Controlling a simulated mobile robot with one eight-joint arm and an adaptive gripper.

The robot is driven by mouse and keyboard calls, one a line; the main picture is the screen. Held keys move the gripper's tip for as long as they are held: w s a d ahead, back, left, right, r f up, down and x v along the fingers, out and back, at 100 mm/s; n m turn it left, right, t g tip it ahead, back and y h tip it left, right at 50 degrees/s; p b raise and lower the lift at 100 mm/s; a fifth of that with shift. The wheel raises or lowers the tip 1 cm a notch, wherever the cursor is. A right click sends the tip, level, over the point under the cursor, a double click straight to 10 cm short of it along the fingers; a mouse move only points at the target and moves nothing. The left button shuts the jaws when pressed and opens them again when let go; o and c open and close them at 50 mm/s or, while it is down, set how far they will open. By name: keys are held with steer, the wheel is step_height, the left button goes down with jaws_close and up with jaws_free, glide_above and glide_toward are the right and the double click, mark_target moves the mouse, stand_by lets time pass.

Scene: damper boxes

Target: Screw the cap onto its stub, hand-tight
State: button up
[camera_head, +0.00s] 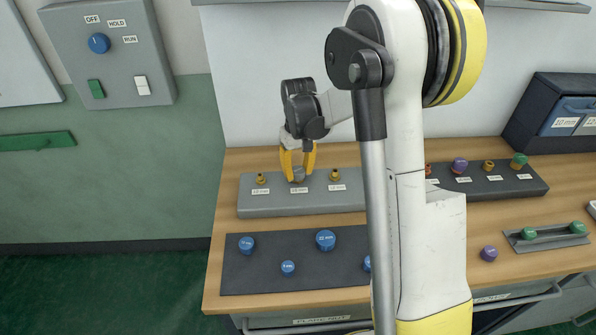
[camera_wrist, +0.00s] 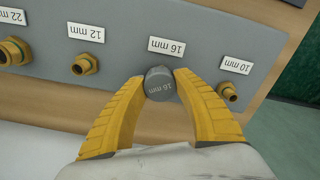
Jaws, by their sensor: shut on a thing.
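A grey cap marked 16 mm (camera_wrist: 160,84) is between the two yellow fingertips of my gripper (camera_wrist: 159,80), which is shut on its sides. In the head view the grey cap (camera_head: 299,179) shows under my gripper (camera_head: 298,168), at the 16 mm place of the grey stub block (camera_head: 250,207). The 16 mm label (camera_wrist: 166,45) lies right beside the cap. The stub at this place is hidden under the cap, so I cannot tell how far the cap sits on it. The cap looks about upright.
Brass stubs stand on both sides: the 10 mm stub (camera_wrist: 227,92) and the 12 mm stub (camera_wrist: 84,65). Blue caps (camera_head: 326,240) lie on a dark mat (camera_head: 235,276) in front. A second block (camera_head: 520,187) with coloured caps is at the right, partly behind my arm.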

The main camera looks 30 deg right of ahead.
steer(key=shift+f, duration=0.1)
stand_by(0.3)
steer(key=o, duration=0.9)
steer(key=shift+c, duration=0.7)
